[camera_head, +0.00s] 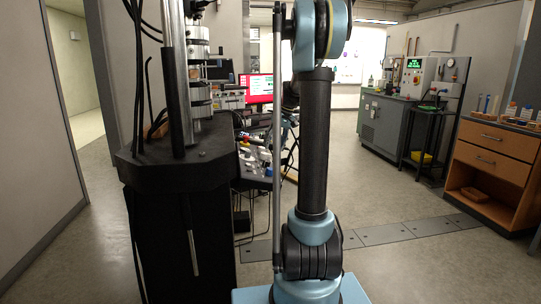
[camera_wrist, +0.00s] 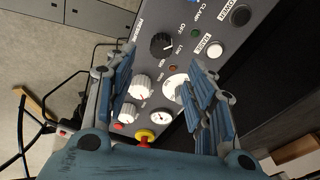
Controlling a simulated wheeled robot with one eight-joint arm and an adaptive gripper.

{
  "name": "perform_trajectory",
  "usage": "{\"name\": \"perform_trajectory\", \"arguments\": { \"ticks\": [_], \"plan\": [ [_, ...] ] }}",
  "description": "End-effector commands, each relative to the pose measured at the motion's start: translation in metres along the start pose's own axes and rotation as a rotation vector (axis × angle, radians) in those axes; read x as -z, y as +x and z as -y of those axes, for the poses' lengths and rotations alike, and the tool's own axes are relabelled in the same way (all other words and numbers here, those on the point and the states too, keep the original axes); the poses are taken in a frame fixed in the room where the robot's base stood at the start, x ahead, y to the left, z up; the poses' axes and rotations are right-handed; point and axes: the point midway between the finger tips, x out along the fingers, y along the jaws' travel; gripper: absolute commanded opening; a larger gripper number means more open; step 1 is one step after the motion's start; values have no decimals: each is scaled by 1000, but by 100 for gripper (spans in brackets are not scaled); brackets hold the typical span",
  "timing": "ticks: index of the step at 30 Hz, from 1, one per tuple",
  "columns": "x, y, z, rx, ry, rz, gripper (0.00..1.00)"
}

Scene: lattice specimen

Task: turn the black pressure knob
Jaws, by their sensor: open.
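The black pressure knob (camera_wrist: 162,44) sits on a dark grey control panel (camera_wrist: 210,72) in the wrist view. It is round with a pale pointer mark, and white lettering stands beside it. My gripper (camera_wrist: 161,58) is open and empty. Its two blue ribbed fingers point toward the panel, one on each side of the picture. The knob shows in the gap between them, just beyond the fingertips, with no contact visible. The exact distance is hard to tell. In the head view my arm rises in the middle, and neither the gripper nor the knob can be made out there.
Near the knob are white knobs (camera_wrist: 142,86), round gauges (camera_wrist: 162,117), an orange lamp (camera_wrist: 173,68), a white button (camera_wrist: 215,50) and a red-yellow stop button (camera_wrist: 146,136). A black machine (camera_head: 175,165) stands close at left. Floor (camera_head: 400,265) is free at right, before wooden drawers (camera_head: 495,152).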

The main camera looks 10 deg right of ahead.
Motion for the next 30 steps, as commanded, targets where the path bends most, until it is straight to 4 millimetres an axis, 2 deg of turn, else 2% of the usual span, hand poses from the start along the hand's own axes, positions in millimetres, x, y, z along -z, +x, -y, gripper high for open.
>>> {"name": "perform_trajectory", "arguments": {
  "ticks": [3,9,25,30],
  "plan": [
    [0,-17,0,0,-1,0,50],
    [0,-30,0,0,-1,0,50],
    [-1,-32,1,-1,-1,1,50],
    [-21,-35,11,-13,5,4,50]
  ]
}}
